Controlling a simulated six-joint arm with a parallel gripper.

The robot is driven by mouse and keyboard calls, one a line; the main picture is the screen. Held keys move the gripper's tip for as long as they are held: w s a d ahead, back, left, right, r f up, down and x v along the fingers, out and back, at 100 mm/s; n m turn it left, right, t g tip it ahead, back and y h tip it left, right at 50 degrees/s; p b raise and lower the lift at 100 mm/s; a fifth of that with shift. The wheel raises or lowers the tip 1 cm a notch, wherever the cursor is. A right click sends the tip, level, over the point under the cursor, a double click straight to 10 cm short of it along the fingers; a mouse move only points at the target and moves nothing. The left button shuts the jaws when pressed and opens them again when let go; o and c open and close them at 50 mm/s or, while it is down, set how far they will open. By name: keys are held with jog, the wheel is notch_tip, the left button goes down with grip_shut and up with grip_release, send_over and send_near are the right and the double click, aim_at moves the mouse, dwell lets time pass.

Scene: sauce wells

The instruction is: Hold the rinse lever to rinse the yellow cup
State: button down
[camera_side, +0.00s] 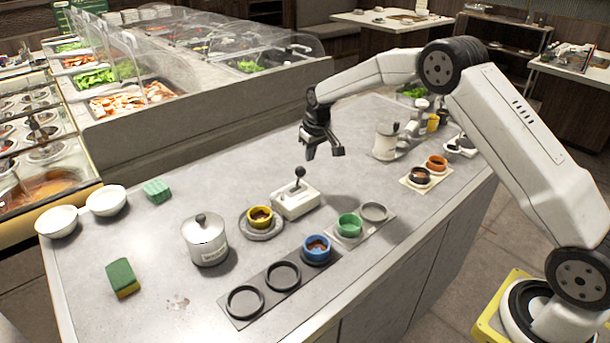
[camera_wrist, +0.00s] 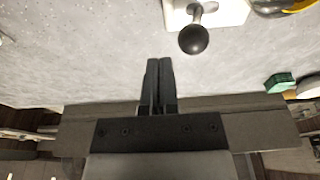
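The rinse lever (camera_side: 300,172) has a black ball knob and stands upright on a white base (camera_side: 297,200). Its knob also shows in the wrist view (camera_wrist: 194,39), ahead of my fingertips and a little right. The yellow cup (camera_side: 261,216) sits on a round grey rinser plate (camera_side: 262,231) left of the lever base, with dark reddish-brown matter inside. Only an edge of the cup shows in the wrist view (camera_wrist: 298,5). My gripper (camera_side: 311,154) is above the counter, up and right of the knob and apart from it. In the wrist view its fingers (camera_wrist: 158,63) are together and empty.
A blue cup (camera_side: 317,248) and a green cup (camera_side: 349,225) stand in holders in front of the lever. A lidded metal pot (camera_side: 205,240) stands left of the yellow cup. Sponges and white bowls (camera_side: 106,200) are farther left. Orange and black cups (camera_side: 437,163) stand right.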

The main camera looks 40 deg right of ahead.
jog(key=shift+f, duration=0.15)
jog(key=shift+f, duration=1.85)
